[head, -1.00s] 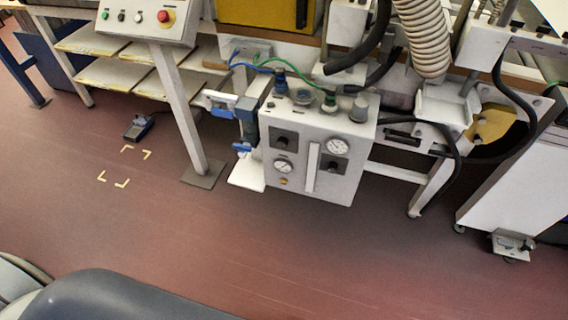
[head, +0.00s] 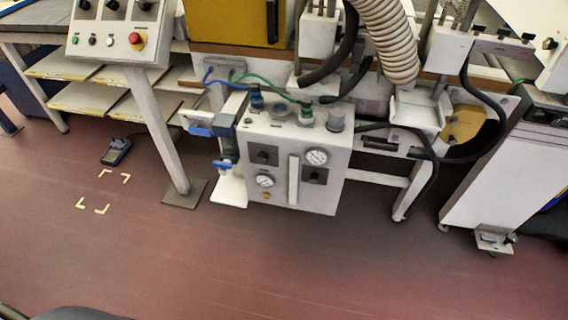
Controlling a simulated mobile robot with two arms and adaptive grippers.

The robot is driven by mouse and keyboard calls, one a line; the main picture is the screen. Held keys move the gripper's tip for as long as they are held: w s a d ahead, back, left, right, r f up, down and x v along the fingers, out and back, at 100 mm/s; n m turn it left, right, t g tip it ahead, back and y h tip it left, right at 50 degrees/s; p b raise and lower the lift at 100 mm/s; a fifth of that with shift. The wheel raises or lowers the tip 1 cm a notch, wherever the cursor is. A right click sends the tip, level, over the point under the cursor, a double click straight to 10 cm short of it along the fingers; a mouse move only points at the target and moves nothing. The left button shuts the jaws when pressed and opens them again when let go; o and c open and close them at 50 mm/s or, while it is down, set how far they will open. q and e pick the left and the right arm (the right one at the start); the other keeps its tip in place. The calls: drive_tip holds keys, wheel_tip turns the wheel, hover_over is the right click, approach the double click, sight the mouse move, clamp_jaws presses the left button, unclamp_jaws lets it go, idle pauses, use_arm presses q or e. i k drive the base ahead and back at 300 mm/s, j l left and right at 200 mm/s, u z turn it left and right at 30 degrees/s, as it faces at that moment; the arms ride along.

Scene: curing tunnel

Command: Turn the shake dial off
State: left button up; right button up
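I cannot tell which dial is the shake dial, as no label is readable. A white control panel (head: 110,50) at the top left carries several black dials, cut by the top edge, with small buttons and a red emergency button (head: 137,40) below. A white box (head: 335,192) in the middle has a black knob on a dark plate at its left (head: 263,154) and another at its right (head: 315,175). It also has two round gauges, with a grey cap (head: 336,118) on top. Neither of my grippers is in view.
The reddish floor (head: 300,265) in front is clear. A post with a foot plate (head: 184,193) stands left of the box. A white wheeled cabinet (head: 500,175) stands at the right.

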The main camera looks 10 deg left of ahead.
sight(262, 156)
drive_tip(key=i+j+z, duration=0.15)
drive_tip(key=j, duration=0.4)
drive_tip(key=i+j+z, duration=0.1)
drive_tip(key=j, duration=0.5)
drive_tip(key=i+j+z, duration=0.15)
drive_tip(key=j, duration=0.45)
drive_tip(key=j+z, duration=0.1)
drive_tip(key=j, duration=0.5)
drive_tip(key=i, duration=0.05)
